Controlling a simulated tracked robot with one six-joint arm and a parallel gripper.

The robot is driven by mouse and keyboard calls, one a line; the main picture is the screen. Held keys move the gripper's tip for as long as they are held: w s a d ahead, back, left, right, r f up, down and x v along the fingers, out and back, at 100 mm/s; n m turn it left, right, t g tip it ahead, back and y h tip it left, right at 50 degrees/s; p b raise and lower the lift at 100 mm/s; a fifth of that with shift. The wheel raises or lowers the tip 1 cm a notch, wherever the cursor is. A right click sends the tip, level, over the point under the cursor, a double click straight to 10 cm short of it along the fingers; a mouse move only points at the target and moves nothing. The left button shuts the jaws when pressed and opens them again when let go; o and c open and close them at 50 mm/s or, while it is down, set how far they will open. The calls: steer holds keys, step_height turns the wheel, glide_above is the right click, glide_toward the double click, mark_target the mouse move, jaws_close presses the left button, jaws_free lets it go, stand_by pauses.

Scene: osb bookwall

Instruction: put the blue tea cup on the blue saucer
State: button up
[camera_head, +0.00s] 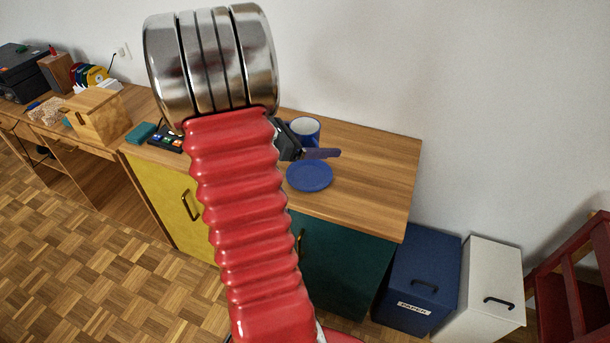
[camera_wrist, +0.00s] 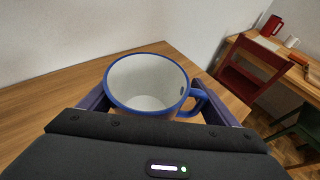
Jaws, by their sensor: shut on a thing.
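The blue tea cup (camera_head: 305,127) is upright above the wooden cabinet top, behind my near finger in the head view. In the wrist view the cup (camera_wrist: 147,82) shows its blue rim, white empty inside and a blue handle on the right. My gripper (camera_head: 316,147) is shut on the cup, with one purple finger on each side of it in the wrist view (camera_wrist: 152,94). The blue saucer (camera_head: 310,177) lies flat and empty on the cabinet top, nearer the front edge than the cup. The saucer is not visible in the wrist view. I cannot tell the cup's height.
The cabinet top (camera_head: 375,165) is clear to the right of the saucer. A dark tray (camera_head: 166,138) and a teal box (camera_head: 140,132) lie to the left. A wooden box (camera_head: 97,115) stands further left. A white wall rises behind.

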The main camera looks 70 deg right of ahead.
steer(key=shift+s+m+g, duration=0.3)
steer(key=shift+s, duration=0.3)
steer(key=shift+s+f+y, duration=0.15)
steer(key=shift+y, duration=0.15)
glide_above(322, 176)
steer(key=shift+f, duration=3.05)
steer(key=shift+f, duration=1.9)
steer(key=shift+f, duration=0.1)
steer(key=o, duration=1.2)
steer(key=shift+c, duration=0.2)
